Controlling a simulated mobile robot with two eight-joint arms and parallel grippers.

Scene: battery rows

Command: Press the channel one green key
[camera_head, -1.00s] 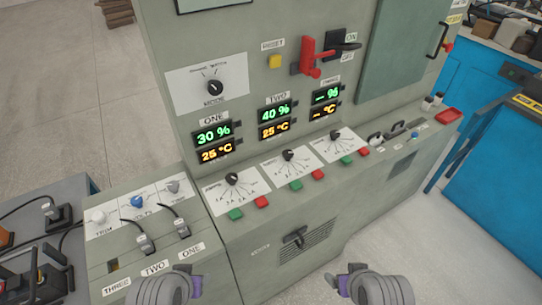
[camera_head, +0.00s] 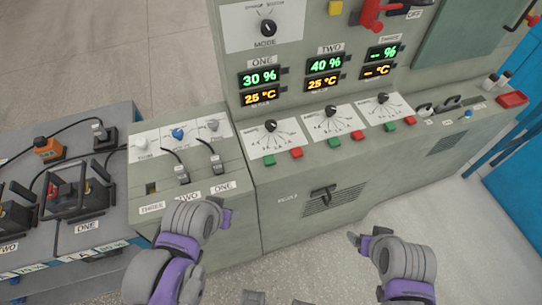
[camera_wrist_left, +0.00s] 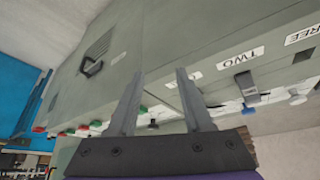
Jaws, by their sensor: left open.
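The channel one green key (camera_head: 269,160) sits on the sloped ledge of the grey cabinet, below the ONE dial (camera_head: 270,126) and left of a red key (camera_head: 297,152). My left gripper (camera_head: 227,217) is below and left of it, in front of the lower left unit and apart from the keys.
The ONE display (camera_head: 260,77) reads 30 % and 25 °C. Green and red keys for TWO (camera_head: 334,142) and THREE (camera_head: 390,127) lie to the right. A black handle (camera_head: 323,194) sticks out of the front.

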